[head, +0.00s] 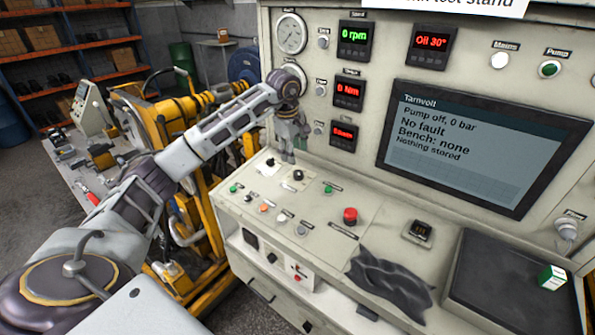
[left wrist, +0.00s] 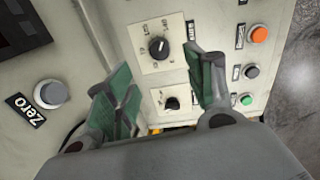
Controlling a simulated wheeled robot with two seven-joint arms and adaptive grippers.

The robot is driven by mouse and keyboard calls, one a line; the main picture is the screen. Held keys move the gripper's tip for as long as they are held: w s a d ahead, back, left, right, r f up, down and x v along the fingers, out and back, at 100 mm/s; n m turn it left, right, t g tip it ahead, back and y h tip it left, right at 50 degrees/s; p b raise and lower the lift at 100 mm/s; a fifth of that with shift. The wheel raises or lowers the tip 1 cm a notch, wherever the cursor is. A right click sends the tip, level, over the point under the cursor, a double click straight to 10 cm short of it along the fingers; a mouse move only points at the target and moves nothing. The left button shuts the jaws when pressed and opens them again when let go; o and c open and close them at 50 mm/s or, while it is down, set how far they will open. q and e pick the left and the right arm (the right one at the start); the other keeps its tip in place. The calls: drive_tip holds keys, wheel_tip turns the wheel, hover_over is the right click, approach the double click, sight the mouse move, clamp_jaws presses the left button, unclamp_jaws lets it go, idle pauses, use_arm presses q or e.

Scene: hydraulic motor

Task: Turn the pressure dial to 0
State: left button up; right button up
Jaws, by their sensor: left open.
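Two black dials on pale plates sit at the back of the sloped desk. One (head: 298,174) has a scale plate and also shows in the left wrist view (left wrist: 158,47). The other (head: 270,162) shows lower in the left wrist view (left wrist: 172,103). I cannot read which is the pressure dial, nor its exact setting. My left gripper (head: 288,146) is above the dials, fingers pointing down. In the left wrist view its green-padded fingers (left wrist: 165,78) are spread apart, with nothing between them held. The right gripper is not in view.
A screen (head: 480,145) reads "Pump off, 0 bar". A red button (head: 350,215), a green button (head: 328,189) and a dark cloth (head: 390,283) are on the desk. A Zero button (left wrist: 50,93) is on the upright panel.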

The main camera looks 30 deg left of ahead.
sight(298, 173)
use_arm(q)
drive_tip(key=shift+p+x, duration=0.7)
drive_tip(key=shift+x, duration=4.3)
drive_tip(key=shift+c, duration=0.3)
drive_tip(key=c, duration=1)
